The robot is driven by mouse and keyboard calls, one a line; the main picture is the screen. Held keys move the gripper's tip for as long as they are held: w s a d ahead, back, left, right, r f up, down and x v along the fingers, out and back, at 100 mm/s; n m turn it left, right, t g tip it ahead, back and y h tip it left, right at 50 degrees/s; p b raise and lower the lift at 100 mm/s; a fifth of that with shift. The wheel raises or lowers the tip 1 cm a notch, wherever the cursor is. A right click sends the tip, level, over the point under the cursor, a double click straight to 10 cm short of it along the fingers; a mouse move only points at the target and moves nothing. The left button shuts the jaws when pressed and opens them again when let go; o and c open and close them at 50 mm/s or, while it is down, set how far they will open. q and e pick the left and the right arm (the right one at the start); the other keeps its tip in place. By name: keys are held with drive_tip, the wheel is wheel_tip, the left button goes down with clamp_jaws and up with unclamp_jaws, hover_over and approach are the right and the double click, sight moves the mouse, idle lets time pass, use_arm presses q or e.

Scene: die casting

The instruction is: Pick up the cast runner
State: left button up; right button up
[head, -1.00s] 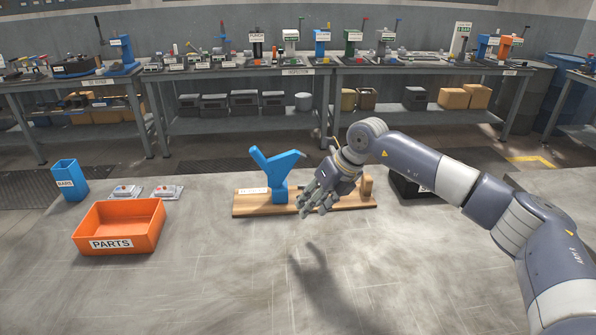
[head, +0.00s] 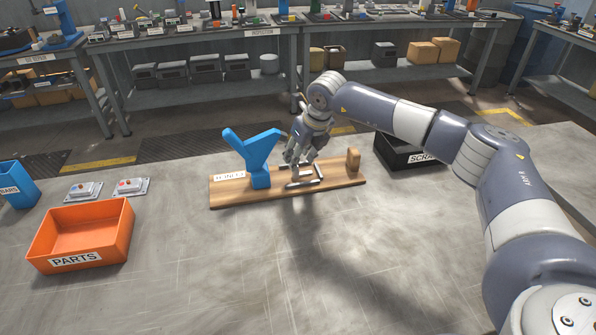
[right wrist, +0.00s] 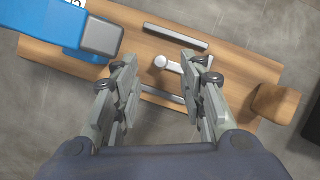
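The cast runner (head: 303,183) is a grey metal piece with two parallel bars. It lies on the wooden board (head: 235,198), between the blue Y-shaped fixture (head: 258,178) and a wooden block (head: 353,160). In the right wrist view, one bar (right wrist: 175,37) lies beyond the fingers, the other partly between them, with a round-ended stub in the middle. My right gripper (head: 297,163) is above the runner and points down. In the right wrist view my right gripper (right wrist: 162,80) is open, its fingers either side of the stub. My left gripper is not in view.
An orange PARTS bin (head: 82,236) stands at the left, with two small grey units (head: 131,187) and a blue BARS holder (head: 18,185) behind it. A black scrap bin (head: 402,154) is right of the board. The front table area is clear.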

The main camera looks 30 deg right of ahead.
sight(298, 171)
drive_tip(key=x, duration=0.4)
drive_tip(key=shift+f+p, duration=0.2)
drive_tip(key=shift+p, duration=0.1)
clamp_jaws()
drive_tip(key=shift+r, duration=0.1)
drive_tip(key=shift+r, duration=0.15)
